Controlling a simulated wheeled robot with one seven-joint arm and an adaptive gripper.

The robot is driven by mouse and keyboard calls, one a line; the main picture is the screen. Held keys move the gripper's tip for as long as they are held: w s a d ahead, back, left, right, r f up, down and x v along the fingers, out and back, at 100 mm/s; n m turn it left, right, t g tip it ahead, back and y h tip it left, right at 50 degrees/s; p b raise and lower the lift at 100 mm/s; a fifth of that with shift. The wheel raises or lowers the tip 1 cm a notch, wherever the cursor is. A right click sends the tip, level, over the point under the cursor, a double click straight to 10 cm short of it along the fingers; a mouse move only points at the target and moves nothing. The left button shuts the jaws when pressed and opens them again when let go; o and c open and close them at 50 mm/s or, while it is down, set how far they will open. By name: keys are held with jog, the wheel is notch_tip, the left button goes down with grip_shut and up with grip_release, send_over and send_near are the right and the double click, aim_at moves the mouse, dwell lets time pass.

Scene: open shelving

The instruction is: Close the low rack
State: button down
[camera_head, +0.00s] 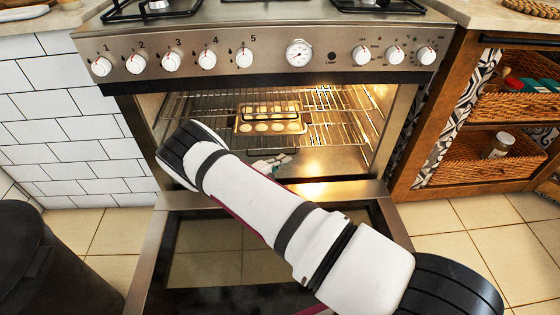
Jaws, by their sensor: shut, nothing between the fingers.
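The oven (235,88) stands open, with its door (168,240) folded down toward me. Inside are wire racks at two heights, an upper rack (205,104) and a low rack (335,134). A baking tray with round cups (270,127) sits in the middle of the cavity, seen partly through the wires. My gripper (272,163) is shut and empty at the oven's mouth, low and just in front of the racks, below the tray. I cannot tell whether it touches the low rack. My arm crosses over the open door and hides part of the left cavity.
Knobs and a dial (299,53) line the panel above the cavity. A wooden shelf unit with wicker baskets (482,158) stands at the right. A black bin (50,265) stands at the lower left. Tiled floor (450,235) is clear right of the door.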

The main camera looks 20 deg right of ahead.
jog(key=shift+w+d, duration=0.1)
jog(key=shift+w, duration=0.35)
